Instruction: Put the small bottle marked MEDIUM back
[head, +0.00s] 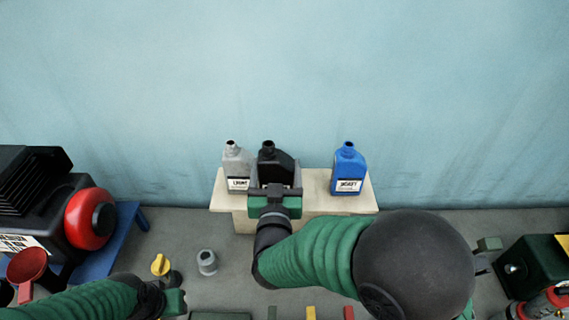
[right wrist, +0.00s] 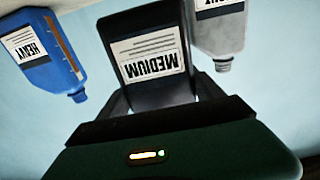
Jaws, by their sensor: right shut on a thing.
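The black bottle (head: 274,165), labelled MEDIUM in the right wrist view (right wrist: 150,52), is upright at the pale shelf (head: 325,202). My right gripper (head: 274,192) is shut on it, with a finger on each side. A grey bottle (head: 236,168) labelled LIGHT stands close to its left. A blue bottle (head: 348,170) stands farther right; its label reads HEAVY in the right wrist view (right wrist: 40,52). The gripper hides the black bottle's base, so I cannot tell whether it touches the shelf. My left gripper (head: 177,302) is low at the left, its jaws unclear.
A dark machine with a red round part (head: 90,218) stands on a blue stand at the left. A yellow-topped item (head: 160,265) and a grey cup-like piece (head: 207,262) are on the grey surface. A green box (head: 535,265) is at the right. The shelf is bare before the blue bottle's left side.

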